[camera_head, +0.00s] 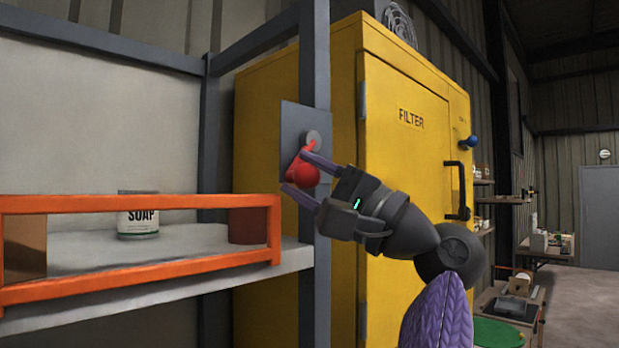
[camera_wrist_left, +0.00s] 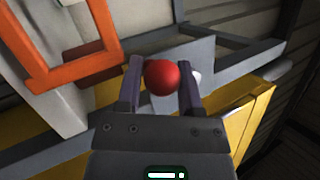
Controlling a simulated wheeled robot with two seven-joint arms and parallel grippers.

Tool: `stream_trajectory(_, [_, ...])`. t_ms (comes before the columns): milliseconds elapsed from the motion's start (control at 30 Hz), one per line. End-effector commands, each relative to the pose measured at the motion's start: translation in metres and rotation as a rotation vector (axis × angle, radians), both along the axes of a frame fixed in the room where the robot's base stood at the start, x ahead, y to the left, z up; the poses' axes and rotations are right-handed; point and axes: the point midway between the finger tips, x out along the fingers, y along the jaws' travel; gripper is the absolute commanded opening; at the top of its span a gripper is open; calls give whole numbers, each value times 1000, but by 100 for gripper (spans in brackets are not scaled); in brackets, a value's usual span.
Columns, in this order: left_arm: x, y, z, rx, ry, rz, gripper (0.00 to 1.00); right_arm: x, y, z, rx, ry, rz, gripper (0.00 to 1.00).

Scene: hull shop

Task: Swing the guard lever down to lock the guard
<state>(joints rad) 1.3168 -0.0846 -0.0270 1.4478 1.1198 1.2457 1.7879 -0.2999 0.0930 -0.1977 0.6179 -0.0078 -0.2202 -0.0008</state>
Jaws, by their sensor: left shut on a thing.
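The guard lever is red with a round red knob (camera_head: 307,175), on a grey plate (camera_head: 290,125) fixed to the upright post. Its pivot (camera_head: 312,139) is a grey disc above the knob, and the short red arm slants down and slightly left from it. My left gripper (camera_head: 303,174) comes in from the lower right, its purple fingers shut on the knob. In the left wrist view the knob (camera_wrist_left: 161,78) sits between the two fingertips (camera_wrist_left: 160,82). The orange guard (camera_head: 140,203) is a rectangular frame across the shelf front. My right gripper is not in view.
A soap can (camera_head: 138,216) and a dark red container (camera_head: 247,226) stand on the grey shelf (camera_head: 190,246) behind the guard. A yellow filter cabinet (camera_head: 410,165) with a dark handle stands close behind my arm. The aisle at the far right has open floor.

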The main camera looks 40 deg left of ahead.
Motion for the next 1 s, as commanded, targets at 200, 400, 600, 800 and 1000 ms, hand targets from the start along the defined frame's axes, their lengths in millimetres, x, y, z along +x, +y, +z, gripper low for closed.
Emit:
stream_trajectory(200, [-1,-1,-1,1,-58,-4,0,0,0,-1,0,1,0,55])
stream_trajectory(400, [-1,-1,-1,1,-75,-5,0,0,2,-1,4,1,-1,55])
stream_trajectory(600, [-1,-1,0,2,-76,-6,0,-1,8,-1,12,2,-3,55])
stream_trajectory(800, [-2,-1,-1,1,-76,-6,62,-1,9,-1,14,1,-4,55])
stream_trajectory(1000, [-2,0,-1,-2,-76,-3,78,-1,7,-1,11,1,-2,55])
